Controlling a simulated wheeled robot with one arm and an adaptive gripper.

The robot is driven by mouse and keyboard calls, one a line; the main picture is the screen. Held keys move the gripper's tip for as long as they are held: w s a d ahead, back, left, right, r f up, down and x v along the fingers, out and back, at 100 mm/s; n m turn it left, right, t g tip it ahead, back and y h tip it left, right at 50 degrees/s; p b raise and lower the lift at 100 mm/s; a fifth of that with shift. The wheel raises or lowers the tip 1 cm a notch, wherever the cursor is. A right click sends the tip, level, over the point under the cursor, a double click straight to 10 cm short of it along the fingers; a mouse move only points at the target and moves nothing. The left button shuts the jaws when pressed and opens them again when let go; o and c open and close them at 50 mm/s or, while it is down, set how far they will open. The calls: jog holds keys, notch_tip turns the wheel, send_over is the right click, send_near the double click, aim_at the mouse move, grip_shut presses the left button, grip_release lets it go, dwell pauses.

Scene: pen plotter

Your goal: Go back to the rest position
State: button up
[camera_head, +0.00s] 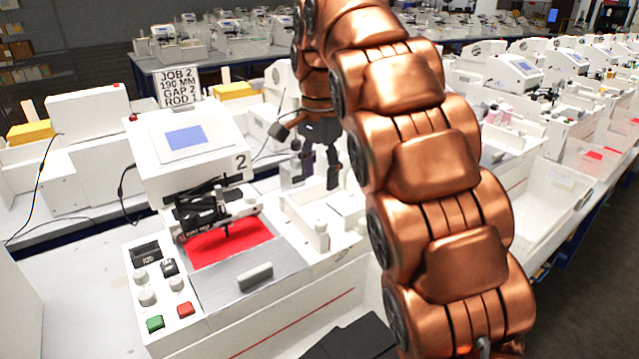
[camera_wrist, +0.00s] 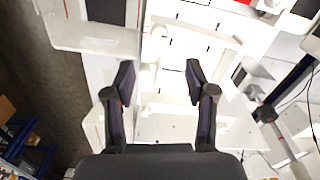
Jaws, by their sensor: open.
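My gripper (camera_head: 316,172) is open and hangs at the end of my copper-coloured arm, over the right part of the white plotter marked 2 (camera_head: 150,165). In the wrist view my gripper (camera_wrist: 160,78) has its two dark fingers spread apart, with nothing between them. White trays and blocks lie below the fingers; I cannot tell the exact height above them. My arm hides part of the plotter's right side.
A red sheet (camera_head: 228,241) lies on the plotter bed under a black pen carriage (camera_head: 215,212). Green (camera_head: 155,323) and red (camera_head: 185,309) buttons are at the front left. A job sign (camera_head: 178,88) stands behind. Clear bins (camera_head: 545,195) stand to the right.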

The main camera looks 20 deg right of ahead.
jog(key=shift+r, duration=0.35)
jog(key=s+f+n, duration=0.4)
jog(key=s+f, duration=0.2)
jog(key=s, duration=0.5)
jog(key=s+f+n+g, duration=0.1)
jog(key=s+f+n, duration=0.3)
jog(key=s, duration=0.8)
jog(key=s+f+n, duration=0.4)
jog(key=s+f, duration=0.5)
jog(key=s, duration=0.3)
jog(key=shift+d+g, duration=0.15)
jog(key=shift+g, duration=0.25)
